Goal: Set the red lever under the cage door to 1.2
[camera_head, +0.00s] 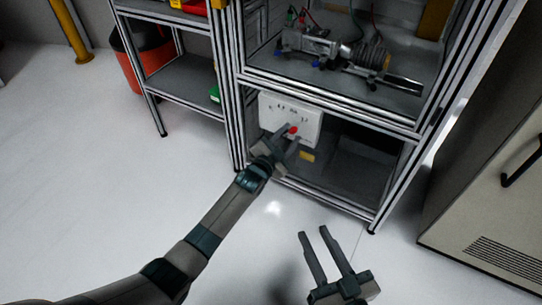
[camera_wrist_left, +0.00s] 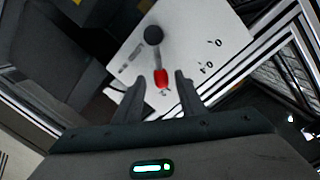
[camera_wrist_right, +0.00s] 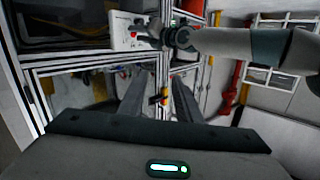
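The red lever (camera_head: 293,130) is on a white panel (camera_head: 273,104) with dark scale marks, under the cage's lower frame. In the left wrist view the red lever tip (camera_wrist_left: 160,78) hangs from a dark round pivot (camera_wrist_left: 153,35), and part of the white panel (camera_wrist_left: 195,30) shows printed numbers. My left gripper (camera_head: 284,138) is at the panel. In the left wrist view its open fingers (camera_wrist_left: 156,95) stand on either side of the red tip, with gaps visible. My right gripper (camera_head: 313,233) is open and empty above the floor, away from the panel.
The metal-framed cage (camera_head: 330,103) holds a motor assembly (camera_head: 335,50) on its upper shelf. A dark lower compartment (camera_head: 350,175) lies beside and below the panel. A grey cabinet (camera_head: 490,200) stands at right and a shelf rack (camera_head: 185,78) at left. The floor (camera_head: 130,210) is clear.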

